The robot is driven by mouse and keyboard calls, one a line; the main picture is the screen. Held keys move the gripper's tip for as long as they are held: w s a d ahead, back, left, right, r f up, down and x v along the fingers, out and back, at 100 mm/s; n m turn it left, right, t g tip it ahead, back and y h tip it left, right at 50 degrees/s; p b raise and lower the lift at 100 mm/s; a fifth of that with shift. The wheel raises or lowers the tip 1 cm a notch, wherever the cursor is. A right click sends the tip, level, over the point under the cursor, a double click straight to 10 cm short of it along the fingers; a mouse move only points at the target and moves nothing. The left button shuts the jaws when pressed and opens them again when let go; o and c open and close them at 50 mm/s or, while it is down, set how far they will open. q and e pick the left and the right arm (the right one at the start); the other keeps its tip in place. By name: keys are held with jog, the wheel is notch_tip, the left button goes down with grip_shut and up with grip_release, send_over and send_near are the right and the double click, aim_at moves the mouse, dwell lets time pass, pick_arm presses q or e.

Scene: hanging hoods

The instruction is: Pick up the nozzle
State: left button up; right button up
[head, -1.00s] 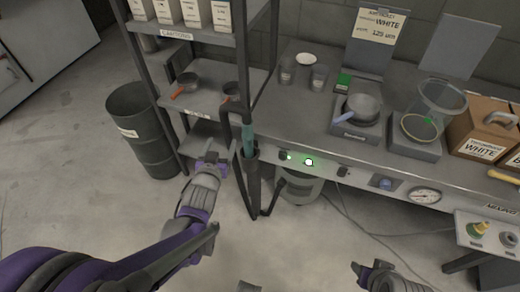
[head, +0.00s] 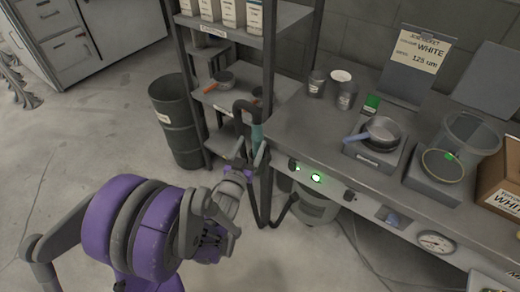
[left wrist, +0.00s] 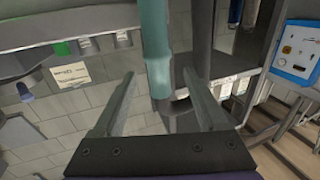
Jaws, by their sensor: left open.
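The nozzle (head: 257,136) is a teal tube on a black hose, standing upright at the left end of the workbench, beside the shelf rack. My left gripper (head: 247,163) is just below and left of its teal part in the head view. In the left wrist view the open fingers (left wrist: 159,76) stand on either side of the teal nozzle (left wrist: 156,50), with a gap on both sides. Whether the nozzle lies fully between the fingers in depth is hard to tell. My right gripper is out of view.
The shelf rack (head: 268,48) with cartons and pans stands close behind the nozzle. The workbench (head: 305,125) with a pan on a scale (head: 373,155) is to the right. A dark drum (head: 177,125) stands left of the rack.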

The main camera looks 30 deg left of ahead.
aim_at(255, 136)
pick_arm(q)
jog(key=x, duration=0.3)
jog(key=shift+w+a, duration=0.1)
jog(key=shift+w, duration=0.3)
jog(key=shift+d+r+x, duration=0.1)
jog(key=shift+r+x, duration=0.05)
jog(key=shift+x, duration=0.75)
jog(key=shift+d+r+x, duration=0.1)
jog(key=shift+r+x, duration=0.1)
jog(key=shift+x, duration=0.7)
jog(key=shift+d+r+x, duration=0.1)
jog(key=shift+r+x, duration=0.05)
jog(key=shift+x, duration=0.75)
jog(key=shift+c, duration=0.3)
grip_shut()
